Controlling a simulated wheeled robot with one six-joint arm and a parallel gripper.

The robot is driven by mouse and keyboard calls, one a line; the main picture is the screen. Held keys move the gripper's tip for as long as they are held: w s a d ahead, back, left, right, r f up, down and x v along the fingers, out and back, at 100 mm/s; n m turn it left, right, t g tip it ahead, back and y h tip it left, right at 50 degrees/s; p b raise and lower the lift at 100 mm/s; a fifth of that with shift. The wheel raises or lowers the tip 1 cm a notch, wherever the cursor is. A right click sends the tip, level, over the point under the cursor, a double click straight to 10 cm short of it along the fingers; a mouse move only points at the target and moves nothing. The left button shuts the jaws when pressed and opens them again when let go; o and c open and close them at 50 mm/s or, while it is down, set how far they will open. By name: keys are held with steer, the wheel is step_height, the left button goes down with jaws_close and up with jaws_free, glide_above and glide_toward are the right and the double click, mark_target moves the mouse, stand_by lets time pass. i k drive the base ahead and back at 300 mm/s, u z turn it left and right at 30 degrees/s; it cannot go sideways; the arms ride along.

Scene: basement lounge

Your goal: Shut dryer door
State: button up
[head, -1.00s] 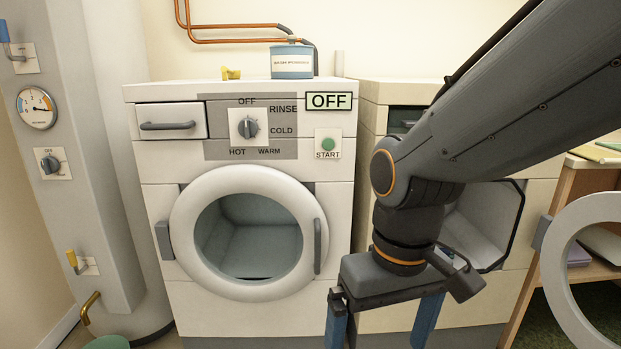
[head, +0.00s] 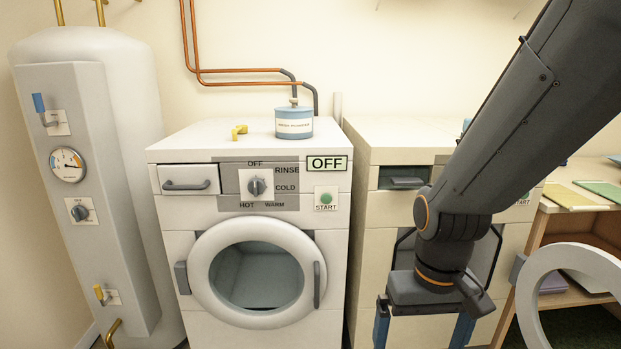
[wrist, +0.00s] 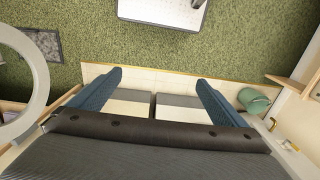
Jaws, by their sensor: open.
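The dryer (head: 374,250) is the cream machine to the right of the washer. Its front opening is partly hidden behind my arm. The dryer door (head: 530,303), a pale ring with a grey hinge block, stands swung open to the right and is cut off by the picture edge. It also shows at the left edge of the wrist view (wrist: 38,65). My gripper (head: 422,328) hangs in front of the dryer, to the left of the door and apart from it. Its blue fingers (wrist: 159,80) are spread, pointing down, with nothing between them.
The washer (head: 170,235) has its round door shut. A white boiler (head: 90,150) stands at the far left. A wooden shelf unit (head: 535,230) with books is behind the dryer door. Green carpet (wrist: 200,50) shows in the wrist view.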

mark_target(527, 274)
steer(key=k, duration=1.3)
steer(key=z, duration=0.55)
steer(key=i, duration=0.65)
steer(key=z, duration=0.65)
steer(key=i, duration=0.9)
steer(key=z, duration=0.05)
